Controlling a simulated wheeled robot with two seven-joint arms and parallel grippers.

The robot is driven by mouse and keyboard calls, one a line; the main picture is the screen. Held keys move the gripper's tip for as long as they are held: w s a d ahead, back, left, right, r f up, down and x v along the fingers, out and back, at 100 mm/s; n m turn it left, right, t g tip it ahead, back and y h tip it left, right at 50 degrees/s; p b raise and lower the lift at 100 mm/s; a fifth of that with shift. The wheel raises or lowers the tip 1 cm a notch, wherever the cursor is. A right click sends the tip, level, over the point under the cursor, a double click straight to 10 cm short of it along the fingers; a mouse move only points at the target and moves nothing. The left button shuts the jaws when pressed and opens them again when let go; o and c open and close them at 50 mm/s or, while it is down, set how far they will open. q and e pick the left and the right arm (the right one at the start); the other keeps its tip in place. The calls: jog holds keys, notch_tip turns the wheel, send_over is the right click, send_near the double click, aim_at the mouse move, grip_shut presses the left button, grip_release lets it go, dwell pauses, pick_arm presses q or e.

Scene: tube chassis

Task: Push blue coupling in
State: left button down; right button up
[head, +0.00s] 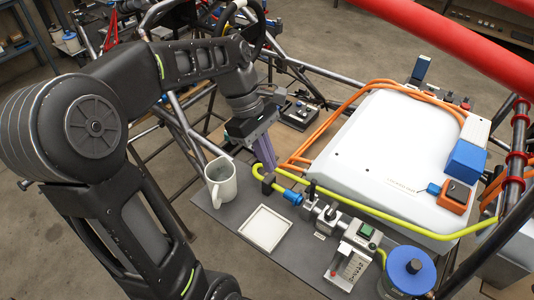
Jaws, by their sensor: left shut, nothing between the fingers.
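The blue coupling (292,197) sits at the end of a yellow-green hose, beside a metal fitting (311,208) on the grey bench plate. I cannot tell how far it is seated in the fitting. My left gripper (268,163) is shut and empty, its purple-grey fingers pointing down. It is just behind and to the left of the coupling, near a black hose clip (268,181), and appears apart from the coupling. My right gripper is not in view.
A white mug (221,186) stands left of the coupling, and a white square tray (266,228) lies in front. A white case (385,160) with orange cables fills the right. A valve block with a green button (366,231) and a blue reel (410,266) stand at the front right.

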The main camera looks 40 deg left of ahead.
aim_at(293, 197)
pick_arm(q)
jog(key=x, duration=0.7)
